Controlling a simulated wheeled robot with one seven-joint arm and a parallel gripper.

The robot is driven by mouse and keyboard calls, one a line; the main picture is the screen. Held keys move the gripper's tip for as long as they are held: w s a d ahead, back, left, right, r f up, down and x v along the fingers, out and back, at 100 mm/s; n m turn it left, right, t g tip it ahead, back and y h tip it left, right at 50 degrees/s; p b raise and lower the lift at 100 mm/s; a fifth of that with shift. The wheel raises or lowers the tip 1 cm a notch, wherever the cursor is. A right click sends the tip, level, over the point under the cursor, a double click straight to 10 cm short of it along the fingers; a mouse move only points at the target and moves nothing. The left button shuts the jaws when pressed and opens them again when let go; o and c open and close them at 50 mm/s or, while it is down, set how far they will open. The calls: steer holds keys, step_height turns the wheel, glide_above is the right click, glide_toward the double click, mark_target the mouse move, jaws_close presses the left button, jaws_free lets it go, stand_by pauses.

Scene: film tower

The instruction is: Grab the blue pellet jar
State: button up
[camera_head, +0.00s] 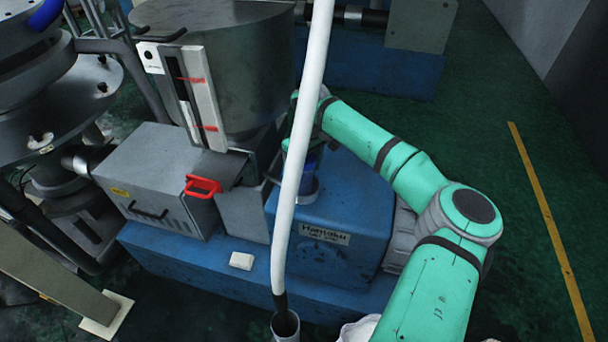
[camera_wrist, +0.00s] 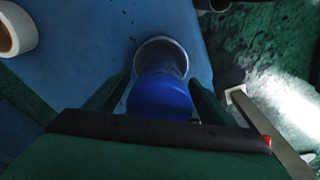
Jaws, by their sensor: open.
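The blue pellet jar (camera_wrist: 160,95) shows in the wrist view on a blue machine surface, with its blue top toward the camera and a clear or grey rim beyond it. My gripper (camera_wrist: 159,82) is open, with one dark green finger on each side of the jar. I cannot tell whether the fingers touch it. In the head view, part of the jar (camera_head: 309,186) shows on the blue machine housing (camera_head: 345,205), just right of a white pipe. The pipe and my arm hide much of my gripper there.
The white pipe (camera_head: 305,130) runs down into a grey tube (camera_head: 286,326) in front of the machine. A large metal hopper (camera_head: 240,60) and a red handle (camera_head: 203,187) stand at left. A white roll (camera_wrist: 15,28) lies at the wrist view's upper left. Green floor is clear at right.

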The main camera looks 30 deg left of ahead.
steer(key=c, duration=1.4)
steer(key=shift+o, duration=0.2)
